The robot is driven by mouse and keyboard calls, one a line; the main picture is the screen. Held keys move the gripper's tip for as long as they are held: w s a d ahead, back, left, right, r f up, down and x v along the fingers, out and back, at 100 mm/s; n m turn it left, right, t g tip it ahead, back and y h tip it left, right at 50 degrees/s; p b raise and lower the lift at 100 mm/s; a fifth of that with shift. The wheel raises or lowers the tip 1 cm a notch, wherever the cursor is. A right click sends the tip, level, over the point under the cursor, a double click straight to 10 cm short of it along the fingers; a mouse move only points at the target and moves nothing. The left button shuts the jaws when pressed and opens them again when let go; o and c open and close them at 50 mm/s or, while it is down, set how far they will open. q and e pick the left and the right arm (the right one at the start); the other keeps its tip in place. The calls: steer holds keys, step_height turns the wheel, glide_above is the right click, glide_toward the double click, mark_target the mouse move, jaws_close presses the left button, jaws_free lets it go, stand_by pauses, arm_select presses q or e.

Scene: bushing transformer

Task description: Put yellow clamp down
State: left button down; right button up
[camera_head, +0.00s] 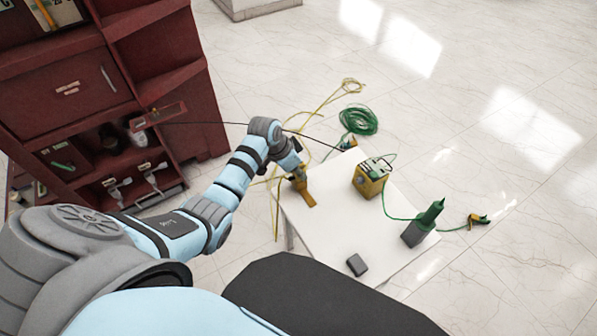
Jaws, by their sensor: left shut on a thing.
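My left gripper (299,177) is over the left part of the white table (310,235). It is shut on a small yellow clamp (307,198), whose lower end points down at the tabletop. I cannot tell whether the clamp touches the table. The gripper partly hides its upper end. My right gripper is not in view.
A yellow box (369,179) stands on the table's back part, with a green-and-grey bushing (424,224) at the right and a dark block (357,265) in front. A green-yellow clamp (479,219) lies beyond the right edge. Green cable (358,120) lies coiled behind. A red cabinet (185,95) stands left.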

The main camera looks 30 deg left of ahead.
arm_select(q)
steer(key=c, duration=1.3)
jaws_free()
steer(key=p+v, duration=0.4)
steer(key=v, duration=0.8)
steer(key=shift+w, duration=0.1)
